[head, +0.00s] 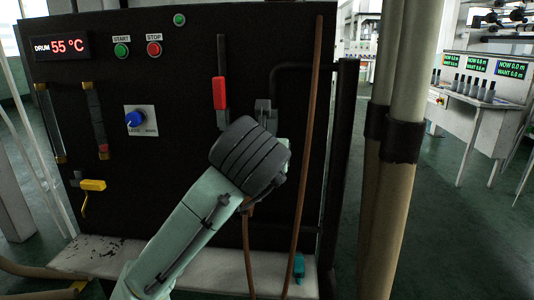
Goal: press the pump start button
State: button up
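The green button (121,50) under the START label is at the upper left of the black panel (180,80) in the head view. A red button (154,48) under the STOP label sits just to its right. Whether START belongs to the pump is not written legibly. My arm rises from the bottom to a dark ribbed joint (250,157) in front of the panel's lower right, below and right of both buttons. My gripper's fingers cannot be made out behind this joint. Nothing covers the START button.
A DRUM display (62,46) reads 55 °C. The panel also carries a blue knob (134,119), a red-handled lever (220,93) and a yellow handle (93,185). Thick tan pipes (399,130) stand right of the panel. A light bench (100,252) runs along its foot.

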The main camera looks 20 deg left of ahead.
aim_at(121, 51)
jog(key=u, duration=1.35)
